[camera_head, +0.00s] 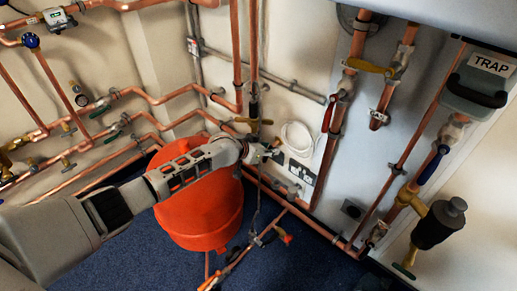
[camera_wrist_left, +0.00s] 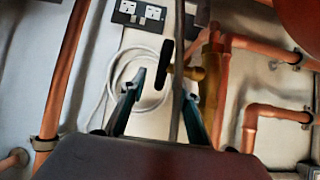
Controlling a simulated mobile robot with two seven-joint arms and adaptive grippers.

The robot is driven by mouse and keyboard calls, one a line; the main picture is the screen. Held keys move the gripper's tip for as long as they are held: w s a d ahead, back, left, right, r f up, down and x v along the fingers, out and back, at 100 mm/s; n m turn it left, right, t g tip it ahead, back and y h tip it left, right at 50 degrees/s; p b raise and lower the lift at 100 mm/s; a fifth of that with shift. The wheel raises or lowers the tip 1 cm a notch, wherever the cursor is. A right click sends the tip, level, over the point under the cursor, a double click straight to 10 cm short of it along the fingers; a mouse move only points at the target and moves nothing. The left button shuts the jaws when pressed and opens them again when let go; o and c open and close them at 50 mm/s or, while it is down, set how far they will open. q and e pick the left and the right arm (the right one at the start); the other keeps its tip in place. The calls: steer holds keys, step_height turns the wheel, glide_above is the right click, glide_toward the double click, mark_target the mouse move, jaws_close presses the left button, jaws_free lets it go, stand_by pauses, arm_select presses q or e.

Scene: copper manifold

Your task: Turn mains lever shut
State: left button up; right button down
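My left gripper (camera_head: 266,152) is in front of the copper pipes by the wall, beside the orange tank. In the left wrist view the left gripper (camera_wrist_left: 166,86) has its two fingers apart with nothing clasped between them. A brass valve (camera_wrist_left: 208,72) with a dark lever (camera_wrist_left: 164,64) lies beyond the fingertips; the lever stands roughly upright in that picture, within the gap as seen. Contact cannot be told. In the head view a brass valve handle (camera_head: 254,121) shows just above the gripper. No label marks the mains lever. My right gripper is not in view.
The orange tank (camera_head: 200,215) stands below my left arm. A coiled white cable (camera_head: 298,137) and sockets (camera_head: 301,171) are on the wall behind. A thin dark line (camera_wrist_left: 178,60) crosses the wrist view. Copper pipes with other valves and a red lever (camera_head: 328,115) surround the gripper.

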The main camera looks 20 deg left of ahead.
arm_select(q)
steer(key=v, duration=1.1)
steer(key=shift+s, duration=0.1)
